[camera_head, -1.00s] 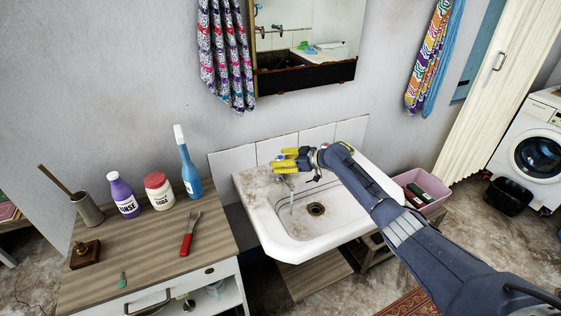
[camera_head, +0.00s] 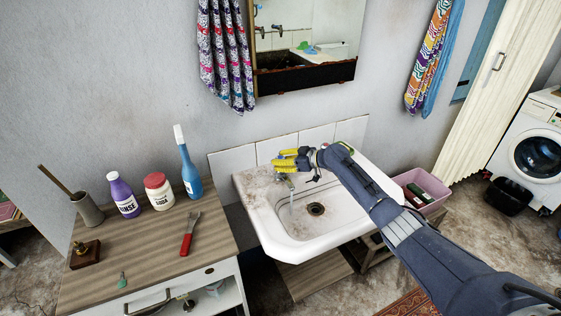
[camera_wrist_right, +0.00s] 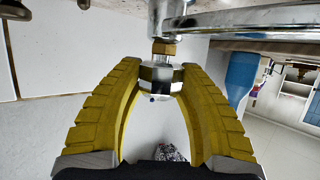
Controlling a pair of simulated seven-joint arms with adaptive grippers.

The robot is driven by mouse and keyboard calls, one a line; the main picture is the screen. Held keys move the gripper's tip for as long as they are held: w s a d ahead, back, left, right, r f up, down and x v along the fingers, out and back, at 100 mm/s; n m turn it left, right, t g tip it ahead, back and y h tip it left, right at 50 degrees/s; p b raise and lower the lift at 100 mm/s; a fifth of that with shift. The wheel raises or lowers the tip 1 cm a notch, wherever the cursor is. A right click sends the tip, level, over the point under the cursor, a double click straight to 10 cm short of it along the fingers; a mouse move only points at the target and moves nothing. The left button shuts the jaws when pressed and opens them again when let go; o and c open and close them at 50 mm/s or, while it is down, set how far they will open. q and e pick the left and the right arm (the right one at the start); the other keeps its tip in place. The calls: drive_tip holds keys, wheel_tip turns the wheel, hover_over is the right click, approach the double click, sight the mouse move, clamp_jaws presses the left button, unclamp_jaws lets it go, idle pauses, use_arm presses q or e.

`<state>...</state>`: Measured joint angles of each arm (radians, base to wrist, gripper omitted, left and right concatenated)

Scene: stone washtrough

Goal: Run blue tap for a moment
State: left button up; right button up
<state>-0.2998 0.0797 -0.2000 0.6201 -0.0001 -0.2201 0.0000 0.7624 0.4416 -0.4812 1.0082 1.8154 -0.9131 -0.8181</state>
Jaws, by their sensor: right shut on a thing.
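My right gripper (camera_head: 282,161) is at the back left of the white washbasin (camera_head: 300,249), over the tap (camera_head: 284,181). In the right wrist view, the yellow fingers of my right gripper (camera_wrist_right: 155,85) are shut on a faceted metal tap knob (camera_wrist_right: 156,76) with a brass collar above it. A small dark blue spot shows on the knob; the rest of its marking is hidden. A thin stream of water (camera_head: 291,203) falls from the tap into the basin. My left gripper is not in view.
A wooden-topped cabinet (camera_head: 150,245) stands left of the basin. A mirror (camera_head: 305,45) hangs above the basin. A pink crate (camera_head: 437,199) stands to the right.

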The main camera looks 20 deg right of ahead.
drive_tip(key=shift+m+t, duration=0.3)
drive_tip(key=shift+a+m+t+h, duration=0.1)
drive_tip(key=shift+m+t+h, duration=0.7)
drive_tip(key=shift+m+h, duration=0.8)
drive_tip(key=shift+a+m+t+h, duration=0.1)
drive_tip(key=shift+m+t+h, duration=0.7)
drive_tip(key=shift+m+h, duration=0.8)
drive_tip(key=m+h, duration=0.2)
drive_tip(key=h, duration=0.1)
drive_tip(key=shift+m+h, duration=1.1)
drive_tip(key=shift+h, duration=0.3)
drive_tip(key=shift+d+m+h, duration=0.15)
drive_tip(key=shift+m+h, duration=0.25)
drive_tip(key=o, duration=1.2)
drive_tip(key=v, duration=0.7)
drive_tip(key=shift+s+r, duration=0.15)
drive_tip(key=shift+s, duration=0.05)
